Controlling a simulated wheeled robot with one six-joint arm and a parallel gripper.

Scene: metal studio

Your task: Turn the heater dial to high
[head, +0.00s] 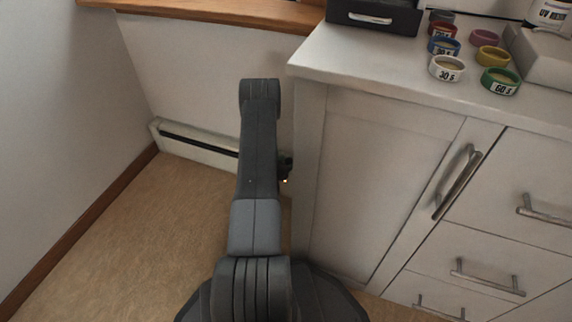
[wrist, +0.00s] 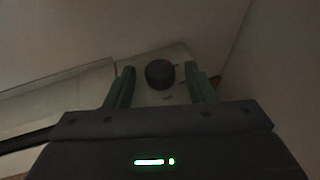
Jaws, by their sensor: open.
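The heater dial (wrist: 159,74) is a dark round knob on a pale end panel (wrist: 150,98) of the heater in the wrist view. My gripper (wrist: 160,70) is open, with one green finger on each side of the dial and a visible gap on both sides. The picture is too dim to read the dial's setting or tell how deep the fingers reach. In the head view, the long white baseboard heater (head: 200,147) runs low along the wall. My arm hides part of it, and the dial cannot be made out there.
A white cabinet (head: 380,180) with metal handles stands close on the right of my arm. Its countertop (head: 400,80) holds a black box (head: 375,15) and several coloured labelled rings (head: 447,68). The tan floor (head: 140,230) to the left is clear.

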